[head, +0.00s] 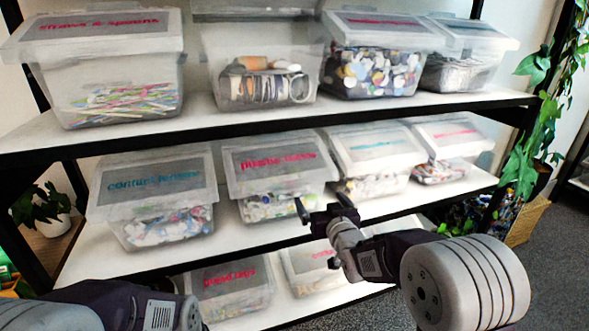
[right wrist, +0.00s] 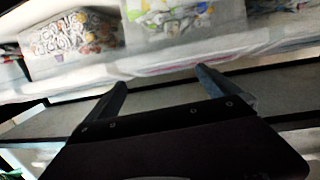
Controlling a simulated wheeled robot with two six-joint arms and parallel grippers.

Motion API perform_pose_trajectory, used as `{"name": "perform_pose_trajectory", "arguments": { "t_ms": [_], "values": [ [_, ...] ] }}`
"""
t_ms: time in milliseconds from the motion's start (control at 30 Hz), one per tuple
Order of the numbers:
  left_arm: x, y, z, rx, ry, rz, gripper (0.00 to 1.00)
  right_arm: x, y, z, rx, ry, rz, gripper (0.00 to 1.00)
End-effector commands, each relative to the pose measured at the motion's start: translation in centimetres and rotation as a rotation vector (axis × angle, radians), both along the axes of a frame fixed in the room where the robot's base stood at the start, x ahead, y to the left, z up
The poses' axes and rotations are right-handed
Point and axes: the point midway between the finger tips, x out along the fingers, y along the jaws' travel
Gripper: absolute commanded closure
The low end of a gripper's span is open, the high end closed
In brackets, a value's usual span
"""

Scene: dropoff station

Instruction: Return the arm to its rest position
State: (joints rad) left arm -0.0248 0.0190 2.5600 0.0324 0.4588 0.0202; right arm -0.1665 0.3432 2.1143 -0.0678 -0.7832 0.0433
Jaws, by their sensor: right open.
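My right gripper (head: 326,208) is open and empty in the head view, in front of the middle shelf near the plastic box with a pink label (head: 278,179). In the right wrist view its two fingers (right wrist: 160,85) are spread apart, with a shelf edge beyond them and nothing between them. My right arm reaches in from the lower right. My left arm shows at the lower left of the head view, but its fingertips cannot be made out.
A shelf rack (head: 256,235) holds several lidded clear boxes on three levels. A box of straws (head: 122,100) stands at the top left. A plant (head: 528,150) climbs the rack's right side, above a wooden crate (head: 527,221). Open floor (head: 555,250) lies at right.

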Motion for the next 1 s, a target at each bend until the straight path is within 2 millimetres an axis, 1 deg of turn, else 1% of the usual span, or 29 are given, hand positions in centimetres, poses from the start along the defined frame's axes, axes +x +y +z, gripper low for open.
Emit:
{"name": "perform_pose_trajectory", "arguments": {
  "t_ms": [33,67,100,167,200,267,300,367,400,467,500,567,600,633,667,700,900,1000],
  "values": [
    [0.0,0.0,0.0,0.000,0.000,0.000,1.00,-2.1,-3.2,-1.1,-0.012,0.095,-0.060,0.00],
    [0.0,0.0,0.0,0.000,0.000,0.000,1.00,-3.5,-4.6,-2.7,-0.022,0.177,-0.088,0.00],
    [0.0,0.0,0.0,0.000,0.000,0.000,1.00,-5.5,-5.9,-4.9,-0.032,0.286,-0.117,0.00],
    [0.0,0.0,0.0,0.000,0.000,0.000,1.00,-8.7,-7.5,-8.1,-0.045,0.442,-0.152,0.00],
    [0.0,0.0,0.0,0.000,0.000,0.000,1.00,-11.0,-8.2,-10.1,-0.051,0.542,-0.168,0.00],
    [0.0,0.0,0.0,0.000,0.000,0.000,1.00,-14.3,-8.9,-12.7,-0.061,0.681,-0.185,0.00],
    [0.0,0.0,0.0,0.000,0.000,0.000,1.00,-16.5,-9.3,-14.3,-0.066,0.769,-0.193,0.00],
    [0.0,0.0,0.0,0.000,0.000,0.000,1.00,-19.7,-9.5,-16.2,-0.074,0.890,-0.199,0.00],
    [0.0,0.0,0.0,0.000,0.000,0.000,1.00,-21.7,-9.6,-17.3,-0.079,0.966,-0.201,0.00],
    [0.0,0.0,0.0,0.000,0.000,0.000,1.00,-24.7,-9.6,-18.8,-0.088,1.078,-0.199,0.00],
    [0.0,0.0,0.0,0.000,0.000,0.000,1.00,-26.7,-9.5,-19.6,-0.095,1.152,-0.197,0.00],
    [0.0,0.0,0.0,0.000,0.000,0.000,1.00,-29.6,-9.5,-20.6,-0.104,1.265,-0.194,0.00],
    [0.0,0.0,0.0,0.000,0.000,0.000,1.00,-31.6,-9.5,-20.9,-0.111,1.346,-0.190,0.00],
    [0.0,0.0,1.4,0.000,0.001,0.000,1.00,-32.3,-9.4,-19.5,-0.117,1.376,-0.187,0.00],
    [0.0,0.0,3.4,0.000,0.002,0.000,1.00,-32.0,-9.5,-17.5,-0.116,1.367,-0.187,0.00],
    [0.0,0.0,4.9,0.000,0.000,0.000,1.00,-32.0,-9.4,-16.0,-0.115,1.364,-0.188,0.00],
    [0.0,0.0,11.3,0.000,-0.001,0.000,1.00,-31.9,-9.4,-9.6,-0.116,1.362,-0.188,0.00],
    [0.0,0.0,13.7,0.000,0.000,0.000,1.00,-31.9,-9.4,-7.2,-0.116,1.361,-0.188,0.00]
  ]
}}
